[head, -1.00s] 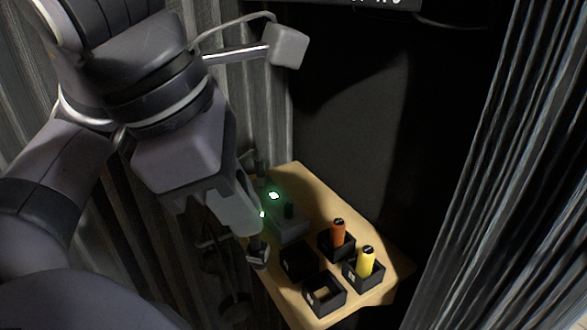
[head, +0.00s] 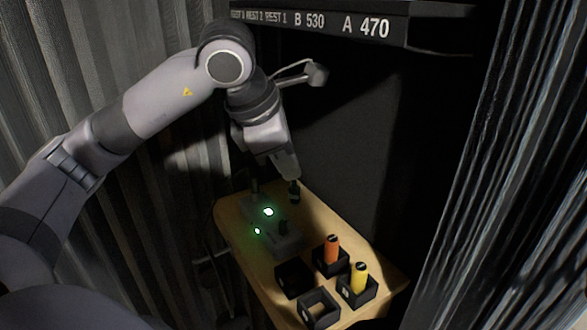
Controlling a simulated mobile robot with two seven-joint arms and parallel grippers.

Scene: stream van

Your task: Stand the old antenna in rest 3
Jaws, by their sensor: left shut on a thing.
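My left gripper (head: 293,187) reaches in from the upper left and points down above the far part of the wooden shelf. It is shut on a small dark thing, apparently a dark antenna; the fingers hide most of it. A grey receiver box (head: 288,246) with green lights stands on the shelf, nearer to me than the gripper. A short black stub (head: 283,227) stands on it, and another (head: 255,187) shows at its far end. My right gripper is not in view.
An orange antenna (head: 332,248) and a yellow antenna (head: 359,277) stand upright in two more black holders. The wooden shelf (head: 229,212) has bare room at its far end. A dark sign (head: 335,22) hangs above. Ribbed curtains flank both sides.

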